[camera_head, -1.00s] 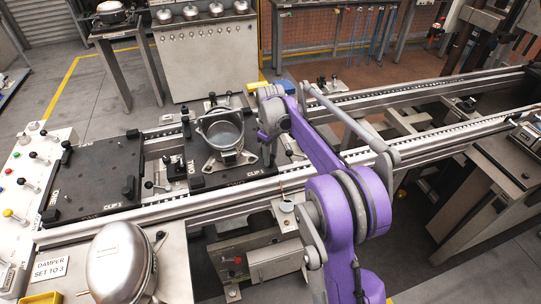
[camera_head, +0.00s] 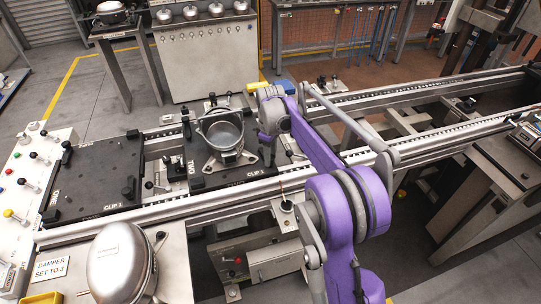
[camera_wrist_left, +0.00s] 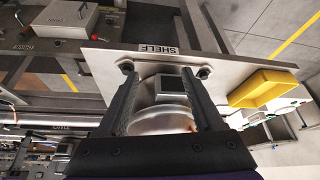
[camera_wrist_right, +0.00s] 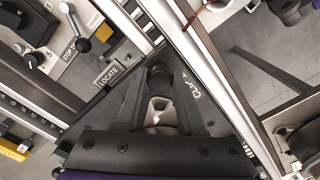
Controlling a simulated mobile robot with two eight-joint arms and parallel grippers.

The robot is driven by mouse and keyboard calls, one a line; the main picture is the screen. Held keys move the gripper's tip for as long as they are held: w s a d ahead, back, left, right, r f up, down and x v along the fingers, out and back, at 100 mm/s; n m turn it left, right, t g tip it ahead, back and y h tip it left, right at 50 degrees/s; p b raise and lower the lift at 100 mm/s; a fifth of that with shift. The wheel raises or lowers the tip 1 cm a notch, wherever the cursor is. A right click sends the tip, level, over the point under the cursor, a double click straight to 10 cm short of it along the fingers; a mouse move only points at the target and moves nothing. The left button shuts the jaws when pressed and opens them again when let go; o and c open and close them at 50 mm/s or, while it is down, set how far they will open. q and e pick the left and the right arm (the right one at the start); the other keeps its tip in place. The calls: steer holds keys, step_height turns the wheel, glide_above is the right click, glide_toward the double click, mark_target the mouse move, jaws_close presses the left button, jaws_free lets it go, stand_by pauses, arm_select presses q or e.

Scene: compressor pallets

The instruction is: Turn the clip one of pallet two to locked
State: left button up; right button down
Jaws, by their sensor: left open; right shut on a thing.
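Pallet two is a black plate (camera_head: 205,183) on the conveyor rails, marked TWO and CLIP 1, bearing an open grey metal shell (camera_head: 222,133). My right gripper (camera_head: 268,150) reaches down at the pallet's right side, above the CLIP 1 label, and hides the clip there. In the right wrist view, my right gripper (camera_wrist_right: 160,88) is shut on the dark clip (camera_wrist_right: 160,77) beside the CLIP lettering. The clip's angle is hard to tell. In the left wrist view, my left gripper (camera_wrist_left: 166,72) is open, with a shiny domed shell (camera_wrist_left: 160,118) showing between its fingers.
Another black pallet (camera_head: 95,175) lies left of pallet two. A domed shell (camera_head: 122,262) stands on the front shelf, near a DAMPER SET TO 3 sign (camera_head: 50,267). A yellow bin (camera_wrist_left: 262,86) sits on the shelf. Conveyor rails (camera_head: 430,140) run right. A LOCATE label (camera_wrist_right: 113,68) is near the right gripper.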

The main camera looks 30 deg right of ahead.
steer(key=n, duration=0.4)
steer(key=shift+n+p, duration=0.4)
steer(key=shift+n, duration=1.6)
steer(key=c, duration=0.5)
jaws_free()
step_height(320, 180, up, 11)
steer(key=shift+f+p, duration=0.1)
steer(key=shift+p, duration=0.3)
